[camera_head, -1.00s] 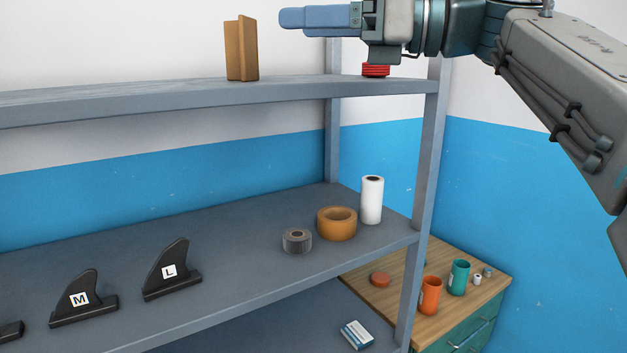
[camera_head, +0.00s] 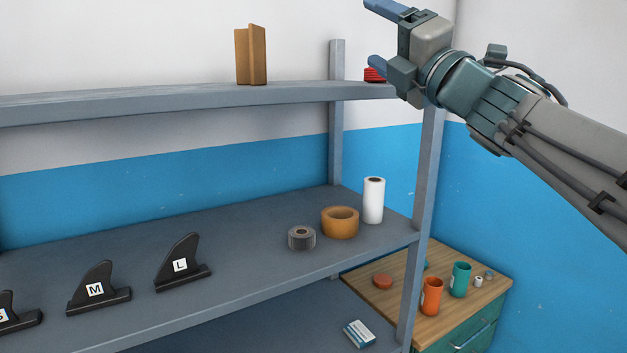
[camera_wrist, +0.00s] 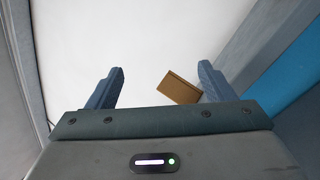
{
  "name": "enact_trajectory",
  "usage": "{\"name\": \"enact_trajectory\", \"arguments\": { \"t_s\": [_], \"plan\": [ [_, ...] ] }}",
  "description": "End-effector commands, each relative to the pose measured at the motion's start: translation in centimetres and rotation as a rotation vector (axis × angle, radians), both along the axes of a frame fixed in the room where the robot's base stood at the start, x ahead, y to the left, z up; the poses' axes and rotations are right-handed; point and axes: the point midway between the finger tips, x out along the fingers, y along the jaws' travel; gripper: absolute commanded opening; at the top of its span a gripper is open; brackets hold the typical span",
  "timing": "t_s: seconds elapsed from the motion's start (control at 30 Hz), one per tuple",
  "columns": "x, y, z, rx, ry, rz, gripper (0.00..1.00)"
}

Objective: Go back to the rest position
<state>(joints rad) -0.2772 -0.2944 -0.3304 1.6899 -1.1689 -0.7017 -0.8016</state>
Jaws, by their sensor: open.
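My gripper (camera_head: 376,36) is raised at the upper right of the head view, in front of the right end of the top shelf. Its two blue fingers are spread apart and point left. In the wrist view my gripper (camera_wrist: 158,88) also shows open, with nothing held between the fingers. A brown angled block (camera_head: 251,56) stands on the top shelf, left of and apart from my gripper. A red round object (camera_head: 374,75) on the top shelf is partly hidden by my gripper.
The grey shelf unit (camera_head: 180,101) holds black fins (camera_head: 183,264), a grey tape roll (camera_head: 301,238), an orange tape roll (camera_head: 340,224) and a white roll (camera_head: 373,200). A small box (camera_head: 359,333) lies lower. A wooden-topped cabinet (camera_head: 396,303) with cups stands right of the post.

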Motion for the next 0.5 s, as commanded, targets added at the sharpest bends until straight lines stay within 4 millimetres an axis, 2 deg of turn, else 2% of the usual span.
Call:
{"name": "enact_trajectory", "arguments": {
  "t_s": [0.03,0.17,0.27,0.37,0.5],
  "plan": [
    [0.7,-1.4,-1.7,0.11,0.092,-0.042,0.75],
    [2.2,-5.0,-7.4,0.415,0.349,-0.158,0.75],
    [2.3,-7.1,-13.1,0.642,0.551,-0.255,0.75],
    [1.4,-8.7,-19.8,0.865,0.756,-0.364,0.75],
    [-2.0,-9.6,-29.9,1.161,1.037,-0.543,0.75]
  ]
}}
